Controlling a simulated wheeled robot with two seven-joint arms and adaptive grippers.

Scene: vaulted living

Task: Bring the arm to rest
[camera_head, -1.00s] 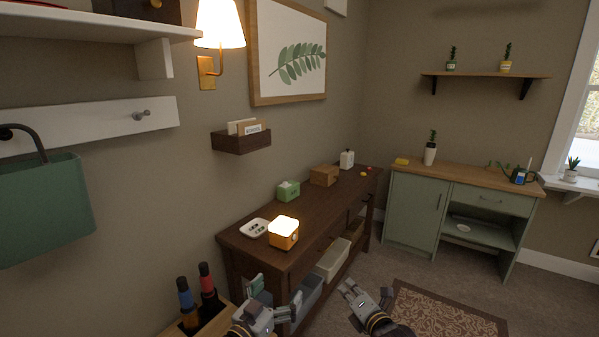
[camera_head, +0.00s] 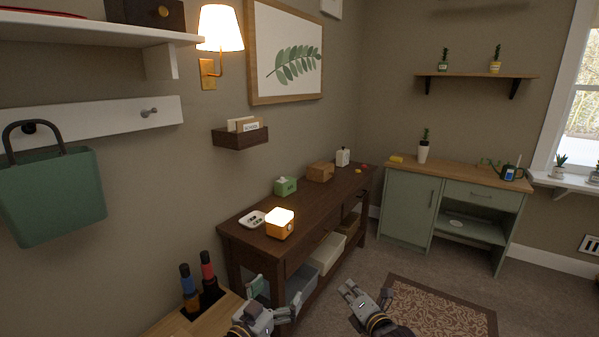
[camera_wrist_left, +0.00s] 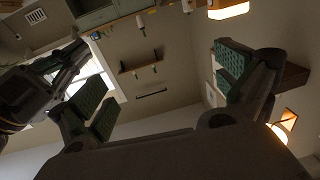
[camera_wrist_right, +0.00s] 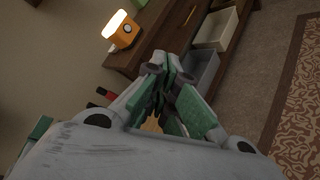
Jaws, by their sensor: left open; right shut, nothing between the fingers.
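My left gripper (camera_head: 270,300) is at the bottom of the head view, in front of the dark table's near end. Its green-padded fingers (camera_wrist_left: 160,85) are spread wide in the left wrist view, with nothing between them. My right gripper (camera_head: 352,294) is to its right in the head view, over the floor beside the table. In the right wrist view its fingers (camera_wrist_right: 168,85) are closed together and hold nothing. Both grippers are apart from the furniture in the head view.
A dark wooden table (camera_head: 258,239) carries a glowing orange lamp (camera_head: 280,223), a green box (camera_head: 286,186) and a brown box (camera_head: 320,171). A patterned rug (camera_head: 440,312) and open floor lie to the right.

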